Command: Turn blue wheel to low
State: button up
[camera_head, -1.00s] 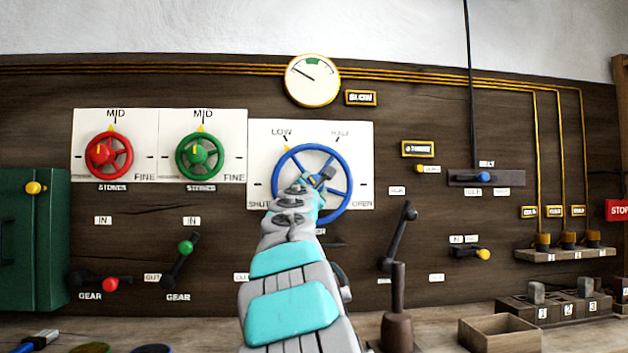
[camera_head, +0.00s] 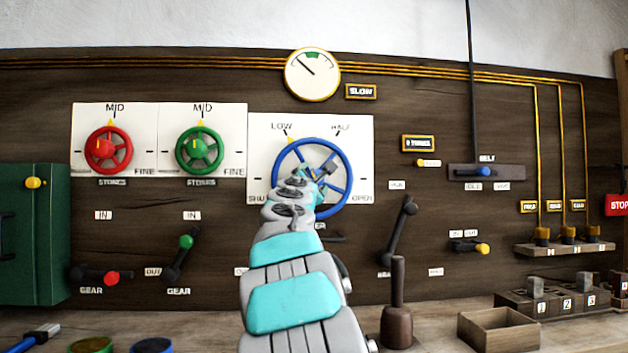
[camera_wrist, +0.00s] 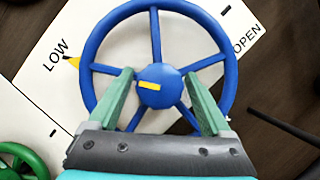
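The blue wheel (camera_head: 343,162) is mounted on a white panel (camera_head: 262,133) marked LOW, HALF, OPEN and a partly hidden SHUT. Its yellow rim pointer (camera_head: 290,140) stands at the LOW mark; the pointer also shows beside LOW in the wrist view (camera_wrist: 73,62). My gripper (camera_head: 318,175) reaches to the wheel's face and hides its lower left. In the wrist view my gripper's two green fingers (camera_wrist: 159,74) stand apart on either side of the blue hub (camera_wrist: 155,95), among the spokes. Narrow gaps show beside the hub; contact with the spokes is unclear.
Red (camera_head: 108,150) and green (camera_head: 200,150) wheels sit to the left. A dark lever (camera_head: 402,228) and a brown post (camera_head: 398,285) stand right of my arm. A round gauge (camera_head: 312,74) hangs above; an open wooden box (camera_head: 500,330) lies on the bench.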

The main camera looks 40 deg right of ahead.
jog(key=shift+o, duration=0.2)
jog(key=shift+s+a, duration=0.1)
jog(key=b+v, duration=0.2)
jog(key=v, duration=0.5)
jog(key=shift+s+a+b, duration=0.15)
jog(key=shift+a+b, duration=0.1)
jog(key=shift+b, duration=0.05)
jog(key=shift+f, duration=0.1)
dwell(0.3)
